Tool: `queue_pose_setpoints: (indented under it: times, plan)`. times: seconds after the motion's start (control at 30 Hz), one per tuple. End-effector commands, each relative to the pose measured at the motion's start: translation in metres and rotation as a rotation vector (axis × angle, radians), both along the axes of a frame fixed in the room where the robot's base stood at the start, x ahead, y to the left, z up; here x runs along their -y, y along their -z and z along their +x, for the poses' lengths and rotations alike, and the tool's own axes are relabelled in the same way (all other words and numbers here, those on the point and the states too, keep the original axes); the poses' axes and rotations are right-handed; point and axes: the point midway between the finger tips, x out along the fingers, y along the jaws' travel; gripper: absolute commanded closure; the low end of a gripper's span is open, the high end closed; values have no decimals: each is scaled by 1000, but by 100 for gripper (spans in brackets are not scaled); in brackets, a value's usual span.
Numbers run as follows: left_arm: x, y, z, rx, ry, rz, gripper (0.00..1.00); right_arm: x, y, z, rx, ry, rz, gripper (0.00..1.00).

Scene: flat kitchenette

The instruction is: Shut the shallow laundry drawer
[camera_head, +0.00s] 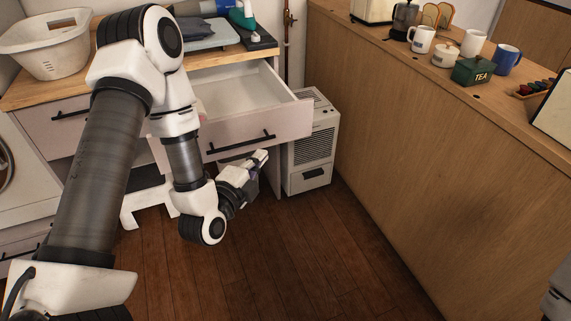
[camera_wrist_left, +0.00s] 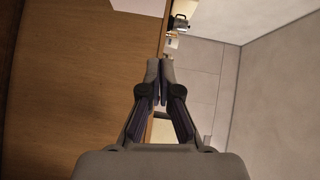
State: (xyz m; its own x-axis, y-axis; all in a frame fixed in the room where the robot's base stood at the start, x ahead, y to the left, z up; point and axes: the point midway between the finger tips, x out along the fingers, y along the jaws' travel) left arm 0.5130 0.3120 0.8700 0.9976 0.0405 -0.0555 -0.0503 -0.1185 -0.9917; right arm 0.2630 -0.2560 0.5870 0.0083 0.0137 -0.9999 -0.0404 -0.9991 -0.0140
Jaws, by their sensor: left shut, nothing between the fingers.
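The laundry drawer (camera_head: 285,124) is pulled out from under the wooden counter in the head view. Its pale front with a black bar handle (camera_head: 240,145) faces me, and its white inside looks empty where I see it. My left gripper (camera_head: 262,158) is shut and empty, just below and in front of the drawer front near the handle's right end. I cannot tell whether it touches the front. My left arm hides the drawer's left part. In the left wrist view, the closed fingers (camera_wrist_left: 159,70) have nothing between them. My right gripper is out of view.
A white heater-like unit (camera_head: 313,150) stands on the floor right of the drawer. A tall wooden counter (camera_head: 400,150) with mugs and a tea tin runs along the right. A laundry basket (camera_head: 45,43) sits on the left worktop. The dark wooden floor (camera_head: 300,250) is clear.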

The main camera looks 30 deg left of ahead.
Motion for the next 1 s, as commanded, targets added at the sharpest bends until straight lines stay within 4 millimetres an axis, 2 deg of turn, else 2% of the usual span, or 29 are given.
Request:
queue_pose_setpoints:
  times: [0.03,0.1,0.27,0.37,0.73,0.83,1.0]
  plan:
    - [-7,18,-7,-33,-20,-13,100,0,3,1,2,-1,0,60]
    - [-12,32,-12,-60,-33,-22,100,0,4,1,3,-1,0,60]
    - [-13,39,-6,-71,-33,-20,100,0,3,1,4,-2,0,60]
    - [-13,39,9,-69,-30,-18,100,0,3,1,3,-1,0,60]
    - [-18,49,88,-68,-30,-19,100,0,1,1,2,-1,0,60]
    - [-34,52,99,-70,-35,-23,100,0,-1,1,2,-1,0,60]
    - [-47,57,110,-71,-32,-22,100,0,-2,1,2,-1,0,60]
